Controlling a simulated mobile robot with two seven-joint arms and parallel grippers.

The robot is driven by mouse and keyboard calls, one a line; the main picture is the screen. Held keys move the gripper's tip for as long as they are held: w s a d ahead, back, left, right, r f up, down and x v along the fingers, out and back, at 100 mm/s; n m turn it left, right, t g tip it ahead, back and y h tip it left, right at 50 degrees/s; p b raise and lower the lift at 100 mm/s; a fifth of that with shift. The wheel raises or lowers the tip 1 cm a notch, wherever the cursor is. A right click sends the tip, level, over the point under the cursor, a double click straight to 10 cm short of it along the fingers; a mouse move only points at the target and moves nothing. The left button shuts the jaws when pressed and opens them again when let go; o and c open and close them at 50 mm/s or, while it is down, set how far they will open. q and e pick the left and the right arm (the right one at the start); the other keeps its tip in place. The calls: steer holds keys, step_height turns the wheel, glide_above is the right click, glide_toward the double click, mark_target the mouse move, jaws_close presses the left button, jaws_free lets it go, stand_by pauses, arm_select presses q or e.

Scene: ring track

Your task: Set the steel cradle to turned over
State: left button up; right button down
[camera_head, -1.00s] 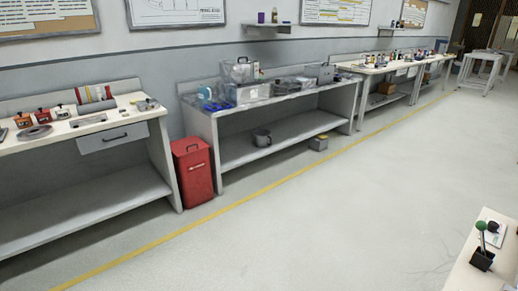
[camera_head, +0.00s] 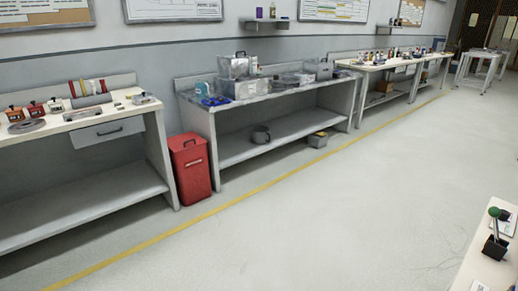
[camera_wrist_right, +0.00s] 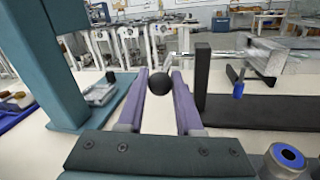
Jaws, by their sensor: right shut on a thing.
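In the right wrist view, my right gripper (camera_wrist_right: 159,80) has its two purple fingers shut on a round black knob (camera_wrist_right: 160,84). A pale metal piece (camera_wrist_right: 277,57), which may be the steel cradle, is at the upper right behind a black upright (camera_wrist_right: 203,75). A thin metal rod (camera_wrist_right: 215,53) runs beside it. I cannot tell how the knob joins these parts or which way up the cradle is. The head view does not show either gripper or this fixture clearly. My left gripper is not in view.
In the wrist view, a teal post (camera_wrist_right: 52,65) stands close on the left and a blue-topped round part (camera_wrist_right: 287,158) is at the lower right. In the head view, a red bin (camera_head: 190,170) stands between wall benches. The floor (camera_head: 310,230) is clear.

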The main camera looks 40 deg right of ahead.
steer(key=shift+w+f, duration=0.1)
steer(key=shift+f, duration=0.05)
steer(key=c, duration=0.6)
jaws_free()
steer(key=b+v, duration=0.1)
steer(key=v, duration=0.9)
